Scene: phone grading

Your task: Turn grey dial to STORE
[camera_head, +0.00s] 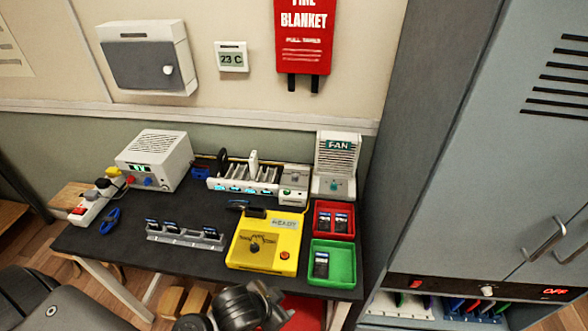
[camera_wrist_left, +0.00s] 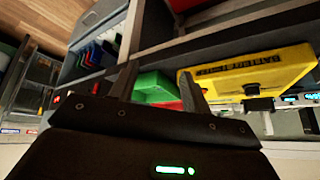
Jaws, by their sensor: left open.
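A smaller grey knob (camera_head: 294,176) shows on the white charging rack. I cannot read STORE or tell which dial bears it. My left gripper (camera_head: 270,292) is low in front of the table, near the yellow box and green tray, touching neither dial. In the left wrist view my left gripper (camera_wrist_left: 160,90) is open and empty, with the yellow box (camera_wrist_left: 250,72) to its right. The right gripper is out of view.
A green tray (camera_head: 345,282) and a red tray (camera_head: 351,232) hold dark phones. A fan unit (camera_head: 337,160), a charging rack (camera_head: 240,187), a phone stand (camera_head: 185,240) and a power supply (camera_head: 155,155) share the table. A tall cabinet (camera_head: 490,130) stands at right.

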